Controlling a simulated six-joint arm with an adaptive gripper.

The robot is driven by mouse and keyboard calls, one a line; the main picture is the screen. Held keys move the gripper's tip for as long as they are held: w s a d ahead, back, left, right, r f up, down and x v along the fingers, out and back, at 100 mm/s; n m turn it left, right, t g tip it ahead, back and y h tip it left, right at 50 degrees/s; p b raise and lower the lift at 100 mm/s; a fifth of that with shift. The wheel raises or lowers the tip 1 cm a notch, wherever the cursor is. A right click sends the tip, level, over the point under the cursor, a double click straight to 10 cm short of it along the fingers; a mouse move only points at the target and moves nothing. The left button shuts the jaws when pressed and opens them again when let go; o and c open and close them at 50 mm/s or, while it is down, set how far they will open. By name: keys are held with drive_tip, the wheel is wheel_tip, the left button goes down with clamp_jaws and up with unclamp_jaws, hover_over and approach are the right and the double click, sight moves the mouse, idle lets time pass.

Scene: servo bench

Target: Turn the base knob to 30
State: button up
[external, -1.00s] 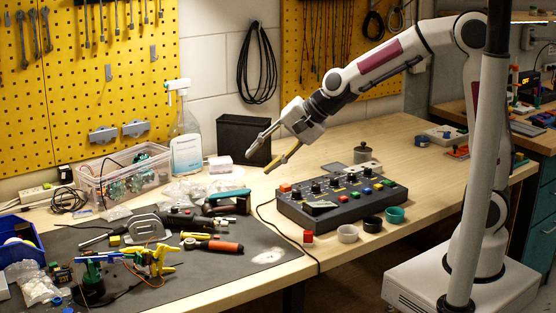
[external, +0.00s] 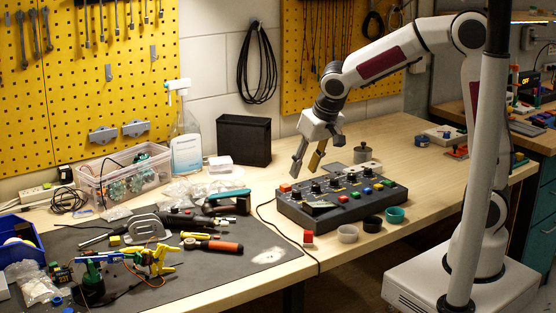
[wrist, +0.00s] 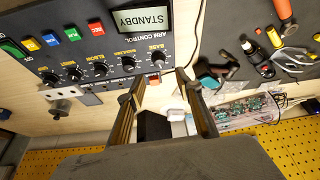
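The dark control console (external: 345,207) lies on the wooden bench, with a row of black knobs along its back. In the wrist view the base knob (wrist: 157,57) is the black knob under the label BASE, beside the display (wrist: 155,18), which reads STANDBY. The knob's exact setting is too small to read. My gripper (external: 305,171) is above the console's back left end, pointing down. Its two fingers are apart with nothing between them, and it does not touch the knob. The fingers (wrist: 162,80) also show in the wrist view, short of the knob row.
A black box (external: 243,140) stands behind the console to the left. A red block (external: 308,238) and white, black and teal cups (external: 348,234) stand in front of it. A dark mat with tools (external: 200,262) lies at left.

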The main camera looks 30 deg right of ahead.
sight(297, 191)
drive_tip(key=shift+s+d, duration=0.1)
drive_tip(key=shift+f, duration=0.15)
drive_tip(key=shift+x, duration=3.8)
clamp_jaws()
